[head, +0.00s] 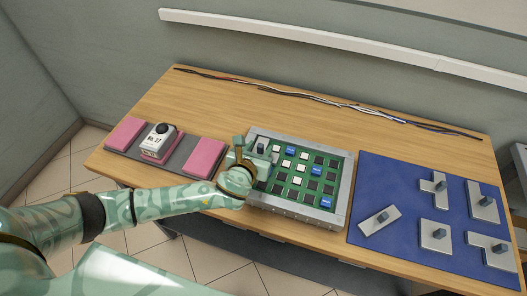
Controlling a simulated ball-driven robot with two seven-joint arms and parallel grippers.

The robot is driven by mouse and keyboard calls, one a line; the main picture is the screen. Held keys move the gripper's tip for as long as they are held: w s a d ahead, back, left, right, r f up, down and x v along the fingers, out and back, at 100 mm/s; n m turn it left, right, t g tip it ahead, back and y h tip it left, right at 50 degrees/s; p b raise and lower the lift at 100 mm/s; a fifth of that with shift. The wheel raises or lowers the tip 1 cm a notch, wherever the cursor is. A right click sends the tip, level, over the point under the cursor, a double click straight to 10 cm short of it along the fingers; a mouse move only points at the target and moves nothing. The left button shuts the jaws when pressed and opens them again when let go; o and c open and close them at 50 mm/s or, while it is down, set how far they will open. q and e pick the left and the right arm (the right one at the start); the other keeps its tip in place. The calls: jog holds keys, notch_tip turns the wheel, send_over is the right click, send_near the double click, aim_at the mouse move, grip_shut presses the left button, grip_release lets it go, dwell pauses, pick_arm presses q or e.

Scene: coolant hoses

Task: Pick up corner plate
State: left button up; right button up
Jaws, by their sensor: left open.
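Several grey metal plates with dark knobs lie on the blue mat at the right. Corner-like plates with a notch or L outline are one at the upper left (438,190), one at the far right (482,203) and one at the lower right (480,240). I cannot tell which one is meant by the corner plate. My left gripper (252,158) is open, over the left end of the green board (296,202). A small grey piece with a knob (263,149) shows right beside its fingers; the gripper partly hides that corner. My right gripper is not in view.
The board sits in a grey metal frame (343,190) with white, black and blue squares. The blue mat (400,180) also holds a tilted rectangular plate (372,224) and a squarish plate (430,243). Left are pink pads (205,158) and a labelled device (158,141). Cables (300,98) run along the back.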

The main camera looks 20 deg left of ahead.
pick_arm(q)
grip_shut()
jog(key=shift+r, duration=0.15)
